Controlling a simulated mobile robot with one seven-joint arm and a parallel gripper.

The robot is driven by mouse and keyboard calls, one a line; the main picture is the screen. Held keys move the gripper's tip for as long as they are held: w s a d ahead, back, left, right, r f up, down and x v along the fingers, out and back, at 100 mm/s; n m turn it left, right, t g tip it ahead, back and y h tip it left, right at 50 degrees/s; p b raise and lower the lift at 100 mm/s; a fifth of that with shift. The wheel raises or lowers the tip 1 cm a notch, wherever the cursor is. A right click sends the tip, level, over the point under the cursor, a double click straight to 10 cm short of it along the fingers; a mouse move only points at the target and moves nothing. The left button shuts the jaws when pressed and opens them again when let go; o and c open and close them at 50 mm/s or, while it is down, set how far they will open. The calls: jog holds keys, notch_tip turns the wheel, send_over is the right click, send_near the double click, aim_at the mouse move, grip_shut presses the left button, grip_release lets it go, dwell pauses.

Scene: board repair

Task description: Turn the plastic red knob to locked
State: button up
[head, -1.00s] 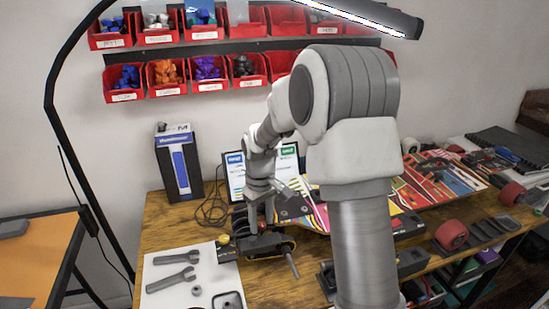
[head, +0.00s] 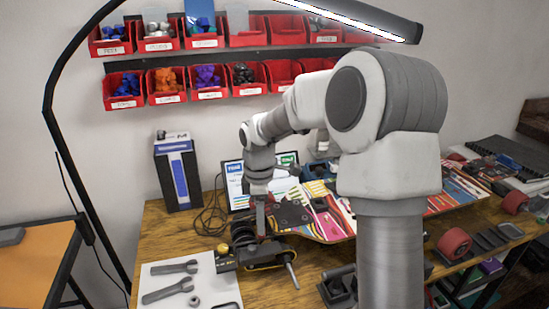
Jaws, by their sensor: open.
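A dark clamp-like device with a yellow knob (head: 223,249) and a grey rod handle (head: 292,274) stands on the wooden workbench, left of a colourful skateboard deck (head: 330,222). My gripper (head: 261,232) points down at the back of this device, close over its dark upper part. Its fingers are small and dark here, and I cannot tell whether they touch anything. It is open. I cannot clearly make out the plastic red knob; it may be hidden behind or between the fingers.
A white board with wrenches (head: 214,283) lies at the front left. A blue and black box (head: 178,170) and a tablet (head: 235,180) stand behind. Red wheels (head: 454,243) are at the right. Red bins (head: 209,82) hang on the wall; a lamp arches over.

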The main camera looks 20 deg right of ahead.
notch_tip(320, 180, up, 14)
jog(key=p, duration=0.3)
jog(key=s+r+m+t+h+p, duration=0.1)
jog(key=s+r+m+p, duration=0.3)
jog(key=s, duration=0.9)
jog(key=shift+a+r+m+t, duration=0.2)
jog(key=shift+r+m+t, duration=0.7)
jog(key=shift+r+m, duration=1.35)
jog(key=shift+r+n, duration=0.55)
jog(key=s+m+t+y+p, duration=0.1)
jog(key=s+m+t+p, duration=0.1)
jog(key=s+m, duration=0.5)
jog(key=shift+s+d+m+t, duration=0.2)
jog(key=shift+s+m+t, duration=0.15)
jog(key=shift+s, duration=2.35)
jog(key=shift+f, duration=0.1)
